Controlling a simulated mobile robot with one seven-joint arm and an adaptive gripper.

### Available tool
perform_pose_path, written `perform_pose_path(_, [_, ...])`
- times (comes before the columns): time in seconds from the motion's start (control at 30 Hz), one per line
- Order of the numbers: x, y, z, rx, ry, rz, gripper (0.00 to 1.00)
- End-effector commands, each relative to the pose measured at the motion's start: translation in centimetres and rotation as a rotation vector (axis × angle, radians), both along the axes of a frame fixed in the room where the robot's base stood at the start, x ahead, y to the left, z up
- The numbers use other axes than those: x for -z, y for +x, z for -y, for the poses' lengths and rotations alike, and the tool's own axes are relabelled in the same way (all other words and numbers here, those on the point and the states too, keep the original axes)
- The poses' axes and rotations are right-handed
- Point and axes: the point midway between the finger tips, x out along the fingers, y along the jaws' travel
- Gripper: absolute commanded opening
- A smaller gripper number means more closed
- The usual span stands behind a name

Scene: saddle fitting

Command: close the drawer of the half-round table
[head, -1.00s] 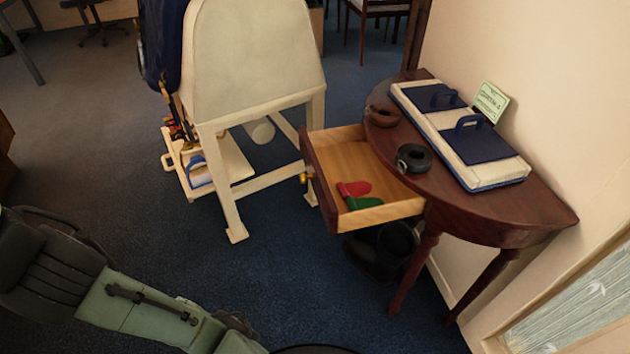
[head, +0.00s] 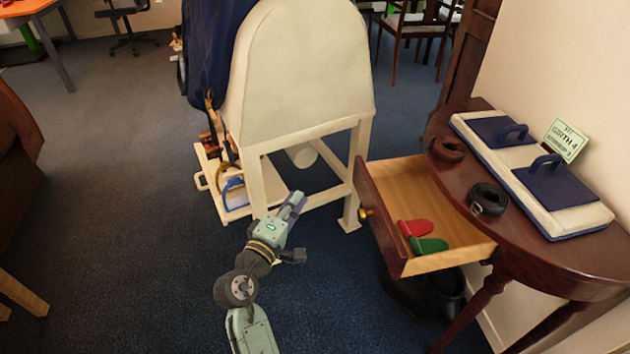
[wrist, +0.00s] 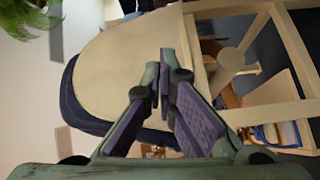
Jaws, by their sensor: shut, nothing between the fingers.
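The half-round table (head: 560,262) is dark reddish wood and stands against the wall at the right of the head view. Its drawer (head: 440,188) is pulled well out toward the left, with a brass knob (head: 365,213) on its dark front. A red item (head: 415,228) and a green item (head: 430,245) lie inside the drawer. My gripper (head: 297,203) is left of the drawer front, apart from it, in front of the white stand. In the wrist view its fingers (wrist: 166,75) are closed together with nothing between them. The drawer does not show in the wrist view.
A cream saddle stand (head: 300,75) with a low shelf is just beyond my gripper, its legs near the drawer. Two coiled straps (head: 488,199), a blue-and-white padded case (head: 535,175) and a card (head: 565,140) are on the tabletop. Dark boots stand under the drawer. Carpet is open at left.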

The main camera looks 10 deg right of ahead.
Motion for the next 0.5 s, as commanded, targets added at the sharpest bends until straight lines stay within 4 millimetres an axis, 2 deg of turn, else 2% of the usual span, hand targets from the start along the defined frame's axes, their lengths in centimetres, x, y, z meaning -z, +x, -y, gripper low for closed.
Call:
perform_pose_path(0.03, [1.7, -1.3, 2.4, 0.075, -0.049, -0.051, 0.00])
perform_pose_path(0.07, [2.2, -1.9, 3.3, 0.108, -0.073, -0.074, 0.00])
perform_pose_path(0.2, [3.1, -2.9, 5.5, 0.177, -0.123, -0.118, 0.00])
perform_pose_path(0.37, [2.8, -1.4, 6.9, 0.178, -0.123, -0.116, 0.00])
perform_pose_path(0.5, [2.7, 0.8, 8.9, 0.178, -0.122, -0.114, 0.00])
